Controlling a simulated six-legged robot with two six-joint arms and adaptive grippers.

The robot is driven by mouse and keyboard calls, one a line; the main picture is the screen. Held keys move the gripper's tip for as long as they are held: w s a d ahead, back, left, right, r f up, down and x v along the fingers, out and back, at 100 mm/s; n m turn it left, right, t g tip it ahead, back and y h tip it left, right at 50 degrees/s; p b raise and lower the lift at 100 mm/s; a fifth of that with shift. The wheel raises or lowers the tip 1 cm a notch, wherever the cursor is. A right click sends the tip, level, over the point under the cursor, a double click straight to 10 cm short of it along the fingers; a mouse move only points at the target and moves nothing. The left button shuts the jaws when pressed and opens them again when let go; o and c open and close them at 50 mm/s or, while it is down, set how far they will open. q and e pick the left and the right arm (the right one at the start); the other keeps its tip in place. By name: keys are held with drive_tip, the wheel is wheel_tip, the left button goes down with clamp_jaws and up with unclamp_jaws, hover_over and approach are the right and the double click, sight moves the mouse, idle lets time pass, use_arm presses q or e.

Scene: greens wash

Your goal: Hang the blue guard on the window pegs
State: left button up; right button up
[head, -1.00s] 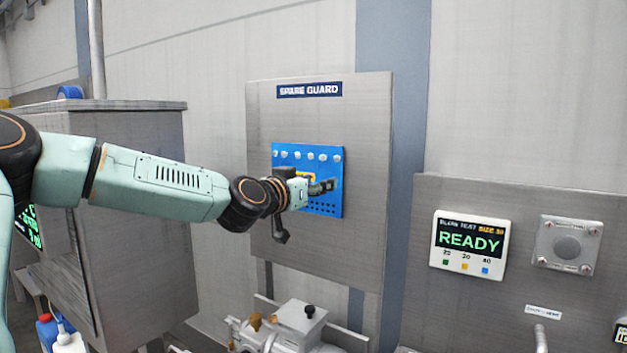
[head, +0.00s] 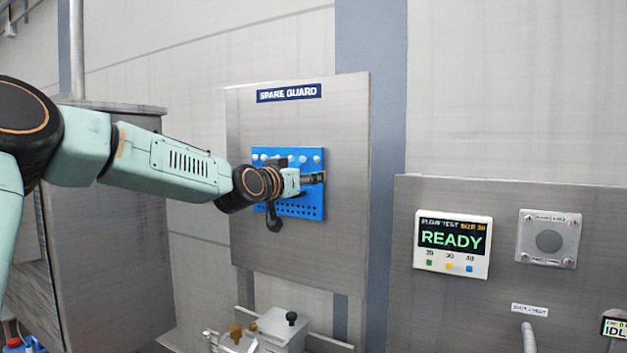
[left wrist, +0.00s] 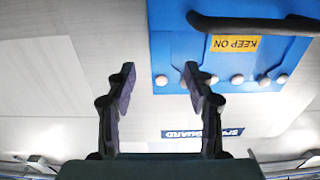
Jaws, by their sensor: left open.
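The blue guard (head: 290,211) hangs flat on the grey board marked SPARE GUARD (head: 345,130), with a row of pale knobs along its top and small holes low down. My left gripper (head: 315,178) is in front of the guard in the head view and hides its middle. In the left wrist view the picture is upside down; the guard (left wrist: 172,35) shows at upper right with a black bar handle (left wrist: 250,25) and a yellow KEEP ON label (left wrist: 235,43). The left gripper's fingers (left wrist: 159,72) are open and empty, to the left of the handle. My right gripper is not in view.
A READY display (head: 452,242) and a round-button plate (head: 548,239) are on a lower panel at right. A grey metal cabinet (head: 105,230) stands at left behind my arm. A machine with knobs (head: 270,328) sits below the board.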

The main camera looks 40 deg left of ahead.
use_arm(q)
drive_tip(key=shift+w+a+p, duration=0.15)
drive_tip(key=shift+w+p, duration=0.3)
drive_tip(key=shift+w, duration=1.3)
drive_tip(key=shift+a, duration=0.1)
drive_tip(key=shift+c, duration=0.2)
drive_tip(key=shift+c, duration=1.4)
drive_tip(key=c, duration=0.5)
clamp_jaws()
drive_tip(key=shift+s+r, duration=0.1)
